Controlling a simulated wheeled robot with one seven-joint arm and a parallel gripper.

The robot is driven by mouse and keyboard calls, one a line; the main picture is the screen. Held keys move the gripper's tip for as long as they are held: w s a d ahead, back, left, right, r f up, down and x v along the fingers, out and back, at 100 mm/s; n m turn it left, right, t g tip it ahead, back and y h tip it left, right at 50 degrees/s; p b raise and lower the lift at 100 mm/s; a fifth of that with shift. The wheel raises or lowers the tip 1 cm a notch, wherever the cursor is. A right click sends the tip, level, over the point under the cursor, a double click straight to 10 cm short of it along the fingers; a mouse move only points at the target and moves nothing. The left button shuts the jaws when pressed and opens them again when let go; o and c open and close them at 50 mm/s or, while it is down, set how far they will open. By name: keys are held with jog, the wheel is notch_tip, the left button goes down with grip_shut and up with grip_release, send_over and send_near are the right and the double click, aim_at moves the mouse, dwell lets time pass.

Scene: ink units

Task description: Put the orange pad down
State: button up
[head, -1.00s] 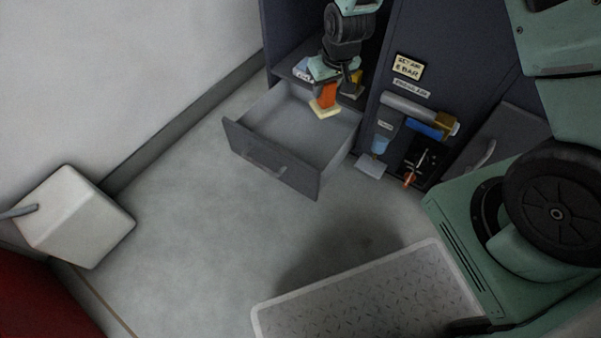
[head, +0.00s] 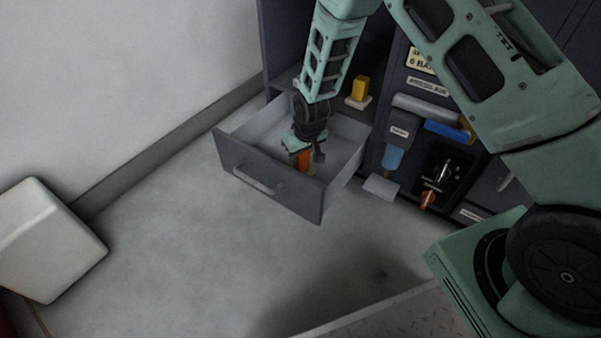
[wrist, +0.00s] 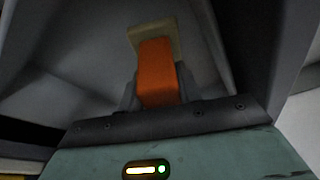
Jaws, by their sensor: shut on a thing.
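The orange pad (wrist: 158,72) is an orange block with a pale tan slab at its far end. In the head view its orange part (head: 304,161) shows between my fingers, mostly hidden by my gripper and the drawer front. My gripper (head: 304,158) is shut on the orange pad and holds it inside the open grey drawer (head: 345,135). The wrist view shows the drawer's inner walls around the pad. I cannot tell whether the pad touches the drawer floor.
A yellow block on a pale base (head: 360,89) stands on the shelf above the drawer. To the right are a blue-bowled filter unit (head: 393,157) and an orange-red handle (head: 428,199). A white box (head: 48,240) stands at the left. The floor before the drawer is clear.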

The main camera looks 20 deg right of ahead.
aim_at(300, 164)
jog(key=shift+f+b, duration=1.15)
jog(key=shift+f, duration=1.1)
jog(key=shift+f, duration=0.2)
jog(key=o, duration=1)
jog(key=shift+r, duration=0.15)
